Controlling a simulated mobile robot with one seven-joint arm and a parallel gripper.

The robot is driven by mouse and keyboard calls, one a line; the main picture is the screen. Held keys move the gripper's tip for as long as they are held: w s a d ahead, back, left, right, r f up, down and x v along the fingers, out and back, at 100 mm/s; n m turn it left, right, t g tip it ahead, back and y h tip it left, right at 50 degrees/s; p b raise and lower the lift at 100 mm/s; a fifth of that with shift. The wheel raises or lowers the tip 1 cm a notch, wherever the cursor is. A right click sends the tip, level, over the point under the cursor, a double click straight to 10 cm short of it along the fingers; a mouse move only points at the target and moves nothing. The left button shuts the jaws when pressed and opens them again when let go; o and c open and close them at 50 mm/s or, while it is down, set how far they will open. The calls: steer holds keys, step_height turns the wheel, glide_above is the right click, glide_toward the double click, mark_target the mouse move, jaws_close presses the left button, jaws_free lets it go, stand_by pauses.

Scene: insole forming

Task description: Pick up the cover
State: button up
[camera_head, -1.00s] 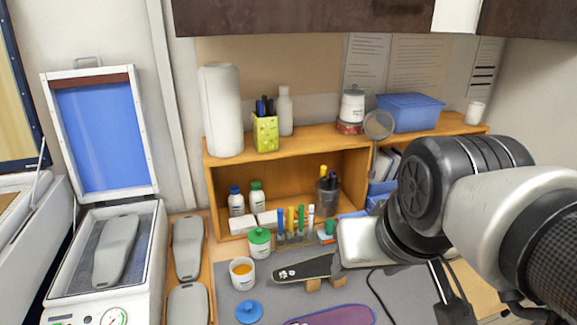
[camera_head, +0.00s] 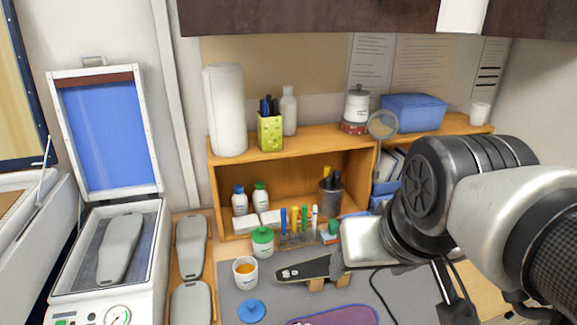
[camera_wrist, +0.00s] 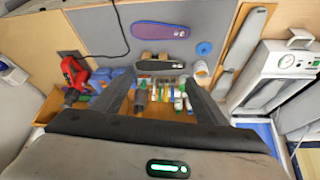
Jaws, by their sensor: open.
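The blue round cover (camera_head: 251,311) with a small knob lies flat on the grey mat, in front of an open white jar (camera_head: 245,271) with orange contents. In the wrist view the cover (camera_wrist: 204,49) is beyond the fingertips, up and to the right, next to the jar (camera_wrist: 201,69). My gripper (camera_wrist: 158,84) is open, with nothing between its fingers, pointing down over the bench. In the head view it is to the right of the cover, near the dark insole, and its fingers are partly hidden.
A dark insole (camera_head: 303,269) on a stand and a purple insole (camera_head: 335,317) lie on the mat. A green-lidded jar (camera_head: 263,242) and a marker rack (camera_head: 298,238) stand behind. Grey forms (camera_head: 191,246) and a white press (camera_head: 110,290) are left. A shelf (camera_head: 300,146) closes the back.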

steer(key=w+a+m+g+b, duration=0.2)
steer(key=w+m, duration=0.4)
steer(key=w, duration=0.3)
steer(key=m+g+b, duration=0.3)
steer(key=m+g, duration=0.1)
steer(key=m, duration=0.8)
glide_above(286, 273)
step_height(286, 273, down, 13)
steer(key=f, duration=1.3)
steer(key=shift+s+p, duration=0.2)
steer(key=shift+p, duration=0.1)
steer(key=shift+w+f+p, duration=0.15)
steer(key=shift+f+p, duration=0.2)
steer(key=shift+f, duration=2.05)
steer(key=shift+f, duration=0.25)
steer(key=shift+c, duration=0.3)
steer(key=c, duration=1)
